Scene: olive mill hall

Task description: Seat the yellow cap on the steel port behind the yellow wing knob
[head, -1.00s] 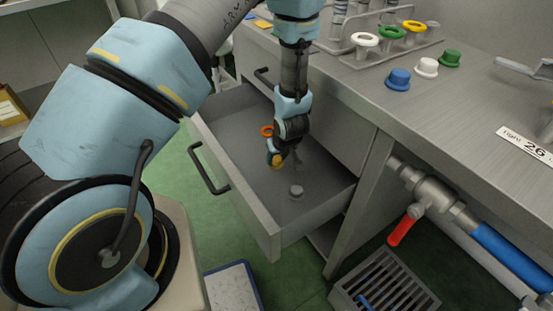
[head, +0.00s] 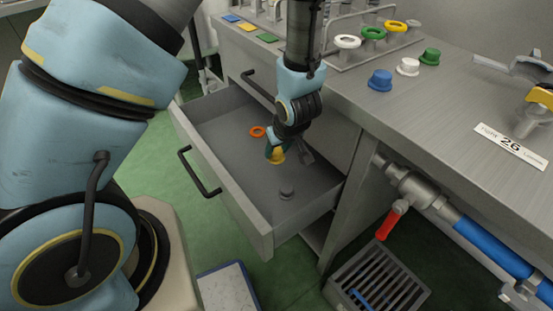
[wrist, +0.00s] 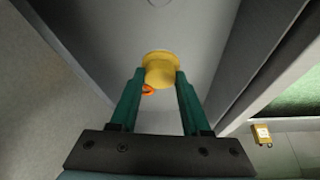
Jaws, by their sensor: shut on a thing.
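The yellow cap (head: 276,156) is held at the tips of my gripper (wrist: 158,76), over the open drawer (head: 262,226). In the wrist view the yellow cap (wrist: 160,68) sits between the two green fingers, which are shut on it. The yellow wing knob (head: 541,97) shows at the right edge of the head view, on a steel fitting on the bench top. It is far to the right of my gripper. I cannot make out the steel port behind it.
The drawer holds an orange ring (head: 257,131) and a grey knob (head: 286,193). Blue (head: 380,80), white (head: 408,67) and green (head: 430,56) caps stand on the bench (head: 440,110), near a rack with coloured rings (head: 372,33). A red-handled valve (head: 392,220) and floor crate (head: 378,283) are below.

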